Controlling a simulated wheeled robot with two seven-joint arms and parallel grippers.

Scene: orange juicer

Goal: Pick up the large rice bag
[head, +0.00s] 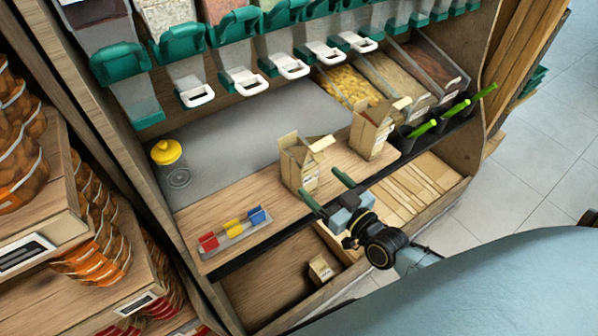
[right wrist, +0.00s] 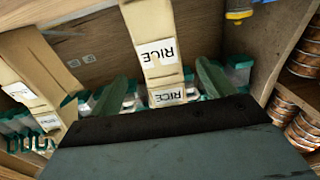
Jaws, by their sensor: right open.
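A tan paper bag (head: 298,168) with an open, folded top stands upright on the wooden shelf in the head view. In the right wrist view, this bag (right wrist: 152,28) shows white labels reading RICE and appears between my finger pads. A similar bag (head: 371,135) stands to its right; its label is too small to read. A much smaller tan bag (head: 321,269) sits in the lower bin. My right gripper (head: 326,189) is open and empty, its green fingers pointing at the RICE bag from the front. I cannot tell whether they touch it. My left gripper is out of view.
Black cups with green scoops (head: 420,130) line the right edge. Green dispensers (head: 235,25) hang above. Netted goods (head: 95,225) fill the left racks.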

